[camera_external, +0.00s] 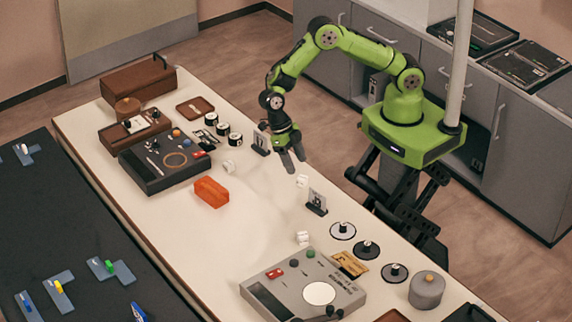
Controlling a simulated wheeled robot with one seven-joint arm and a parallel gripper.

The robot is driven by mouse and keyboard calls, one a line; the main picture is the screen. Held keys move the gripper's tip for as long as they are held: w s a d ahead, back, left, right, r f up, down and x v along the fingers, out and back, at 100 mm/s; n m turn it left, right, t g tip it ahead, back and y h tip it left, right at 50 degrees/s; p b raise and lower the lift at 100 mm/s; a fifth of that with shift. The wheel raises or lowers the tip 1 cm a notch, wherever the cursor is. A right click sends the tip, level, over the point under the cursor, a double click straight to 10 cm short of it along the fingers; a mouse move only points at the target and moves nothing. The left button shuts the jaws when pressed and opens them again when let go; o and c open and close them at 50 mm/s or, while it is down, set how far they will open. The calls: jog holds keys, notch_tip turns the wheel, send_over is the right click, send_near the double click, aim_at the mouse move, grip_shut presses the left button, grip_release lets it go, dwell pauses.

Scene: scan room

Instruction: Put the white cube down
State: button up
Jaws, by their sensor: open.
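A small white cube (302,181) is near the table's right edge, just below and right of my gripper (294,166) in the picture. My gripper points down with its fingers apart, and nothing shows between them. A gap shows between the fingertips and this cube. Another small white block (228,167) sits on the table to the left of my gripper, and a white piece (302,238) that looks like stacked dice stands farther front. Which of these is the task's cube, I cannot tell for sure.
The white table (225,235) is clear in its middle. An orange block (211,192) lies left of centre. A black device (168,162) is at the left, a grey device (303,288) at the front.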

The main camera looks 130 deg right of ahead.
aim_at(302, 177)
jog(key=x, duration=0.5)
jog(key=shift+s+f, duration=0.15)
jog(key=shift+f, duration=0.15)
grip_shut()
notch_tip(302, 177, up, 9)
jog(key=w+a+m+t+h+b, duration=0.25)
jog(key=w+a+m+b, duration=0.25)
jog(key=w+m+b, duration=0.45)
jog(key=w+a+m+t+h+b, duration=0.2)
jog(key=w+a+m+t+b, duration=0.3)
jog(key=m, duration=0.8)
jog(key=shift+g+y, duration=0.25)
jog(key=shift+g, duration=0.4)
jog(key=f+b, duration=0.1)
jog(key=f, duration=0.2)
jog(key=f+b, duration=0.2)
jog(key=f, duration=0.1)
jog(key=f+b, duration=0.1)
jog(key=f, duration=0.2)
jog(key=shift+w+a, duration=0.35)
jog(key=shift+w, duration=0.05)
jog(key=shift+r, duration=0.15)
